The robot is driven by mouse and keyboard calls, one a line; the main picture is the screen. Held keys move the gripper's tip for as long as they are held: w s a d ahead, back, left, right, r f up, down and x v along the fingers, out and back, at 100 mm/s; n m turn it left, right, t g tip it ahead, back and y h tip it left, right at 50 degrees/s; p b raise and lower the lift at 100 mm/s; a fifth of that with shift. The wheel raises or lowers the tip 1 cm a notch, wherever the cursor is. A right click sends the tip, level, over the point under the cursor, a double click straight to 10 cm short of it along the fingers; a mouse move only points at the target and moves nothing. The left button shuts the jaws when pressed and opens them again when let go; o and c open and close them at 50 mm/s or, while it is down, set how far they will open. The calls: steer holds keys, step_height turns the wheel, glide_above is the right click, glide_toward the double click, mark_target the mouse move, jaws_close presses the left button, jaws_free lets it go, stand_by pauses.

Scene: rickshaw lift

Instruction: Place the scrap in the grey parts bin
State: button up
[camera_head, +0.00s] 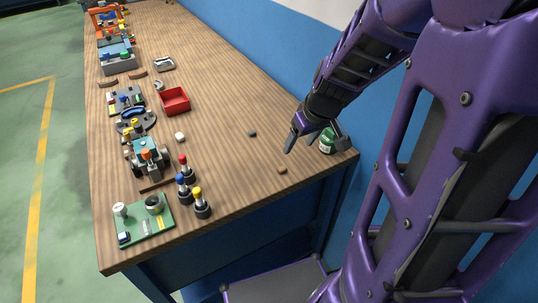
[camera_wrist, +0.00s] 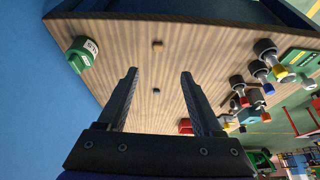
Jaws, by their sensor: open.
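My gripper (camera_head: 316,143) is open and empty above the near right part of the bench; its two fingers also show in the wrist view (camera_wrist: 160,73). A small brown piece (camera_head: 281,170) lies near the bench's front edge; it also shows in the wrist view (camera_wrist: 157,43), beyond the fingertips. A small dark piece (camera_head: 252,133) lies farther back, and in the wrist view (camera_wrist: 156,90) it appears between the fingers. I cannot tell which piece is the scrap. A small grey tray (camera_head: 164,64) on the far part of the bench may be the grey parts bin.
A red bin (camera_head: 174,103), a white cube (camera_head: 180,137), knobbed posts (camera_head: 202,208) and a green board (camera_head: 143,222) occupy the left side. The bench's middle is mostly clear.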

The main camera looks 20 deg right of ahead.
glide_toward(283, 169)
steer(key=f, duration=0.3)
steer(key=shift+w+a+b, duration=0.15)
steer(key=shift+a+b, duration=0.05)
steer(key=shift+b, duration=0.15)
steer(key=shift+w+b+x, duration=0.2)
steer(key=shift+b+x, duration=0.05)
steer(key=shift+x, duration=1.05)
steer(key=shift+w+b+x, duration=0.2)
steer(key=shift+w+x, duration=0.05)
steer(key=shift+x, duration=1.05)
steer(key=shift+d+r, duration=0.15)
steer(key=shift+r, duration=0.05)
steer(key=shift+c, duration=0.2)
jaws_close()
